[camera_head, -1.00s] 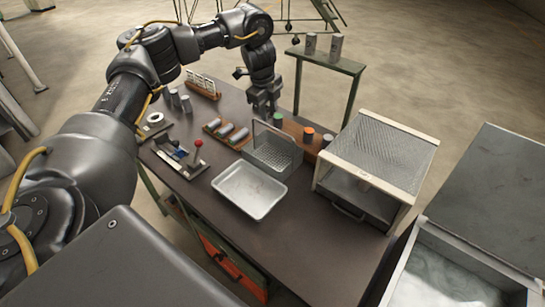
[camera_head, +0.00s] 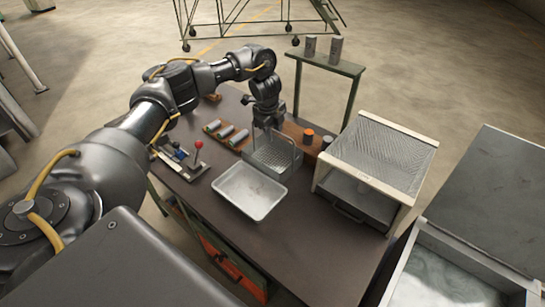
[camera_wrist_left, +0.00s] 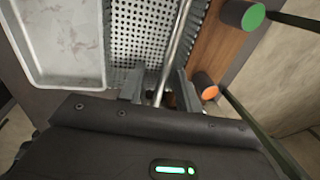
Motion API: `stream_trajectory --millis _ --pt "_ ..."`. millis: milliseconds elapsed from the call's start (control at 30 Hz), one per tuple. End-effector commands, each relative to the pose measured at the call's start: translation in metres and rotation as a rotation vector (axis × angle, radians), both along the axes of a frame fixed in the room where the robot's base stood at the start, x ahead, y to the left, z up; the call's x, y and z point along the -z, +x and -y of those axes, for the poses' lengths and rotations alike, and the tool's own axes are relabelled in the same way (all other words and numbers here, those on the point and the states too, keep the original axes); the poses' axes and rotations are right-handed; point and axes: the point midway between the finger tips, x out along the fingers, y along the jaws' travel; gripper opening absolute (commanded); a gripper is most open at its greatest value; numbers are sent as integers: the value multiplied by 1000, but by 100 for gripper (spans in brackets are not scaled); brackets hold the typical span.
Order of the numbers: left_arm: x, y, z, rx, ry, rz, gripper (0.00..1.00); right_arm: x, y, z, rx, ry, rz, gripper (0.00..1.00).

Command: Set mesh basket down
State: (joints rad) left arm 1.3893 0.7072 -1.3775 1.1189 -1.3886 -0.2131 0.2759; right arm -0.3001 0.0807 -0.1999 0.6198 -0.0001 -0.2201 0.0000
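The grey perforated mesh basket (camera_head: 274,158) stands on the dark table, just behind the white tray (camera_head: 250,190). It also shows in the left wrist view (camera_wrist_left: 140,35), with its thin metal handle rod (camera_wrist_left: 175,50) running down between the fingers. My left gripper (camera_head: 266,124) is low over the basket, at its far side by the handle. In the left wrist view the two fingers of this gripper (camera_wrist_left: 158,88) are spread, with a gap around the rod. The gripper partly hides the handle in the head view. My right gripper is in neither view.
A mesh-topped box (camera_head: 380,155) stands right of the basket. A wooden board with an orange-topped canister (camera_head: 308,136) and a green-topped one (camera_wrist_left: 243,14) lies close behind the basket. A red-knobbed lever unit (camera_head: 188,160) stands left. The table front is clear.

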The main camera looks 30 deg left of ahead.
Motion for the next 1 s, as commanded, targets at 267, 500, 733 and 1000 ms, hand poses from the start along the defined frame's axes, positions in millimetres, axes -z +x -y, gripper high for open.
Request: stream_trajectory --millis 267,500,733,1000 --pt "18 5 0 -1 0 2 34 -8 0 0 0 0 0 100" --pt "18 5 0 -1 0 2 22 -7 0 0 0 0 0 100" --pt "18 5 0 -1 0 3 0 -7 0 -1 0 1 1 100" --pt "17 5 0 -1 -2 4 0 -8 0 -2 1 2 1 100"
